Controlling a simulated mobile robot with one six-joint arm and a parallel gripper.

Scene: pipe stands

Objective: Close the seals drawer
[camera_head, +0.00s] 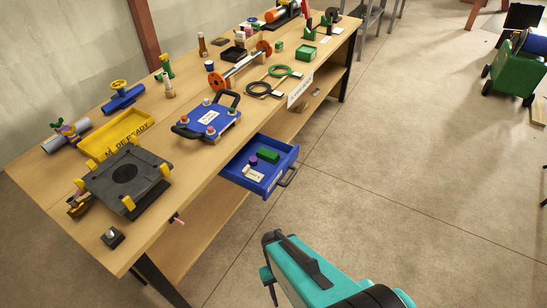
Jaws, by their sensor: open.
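The blue drawer (281,183) stands pulled out from under the front edge of the wooden workbench (190,190). Its dark handle (289,176) is on its outer front, facing the open floor. Inside lie a green block (268,155), a small purple round piece (253,161) and a pale labelled piece (254,175). My teal arm reaches in from the bottom of the picture. My gripper (269,283) is open at its left end, below the drawer in the picture and apart from the handle. Part of the gripper is hidden behind the arm.
A blue plate with handles (210,120), a dark square fixture (126,176) and a yellow tray (115,137) stand on the bench. The floor right of the drawer is clear. A green cart (514,75) stands far right.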

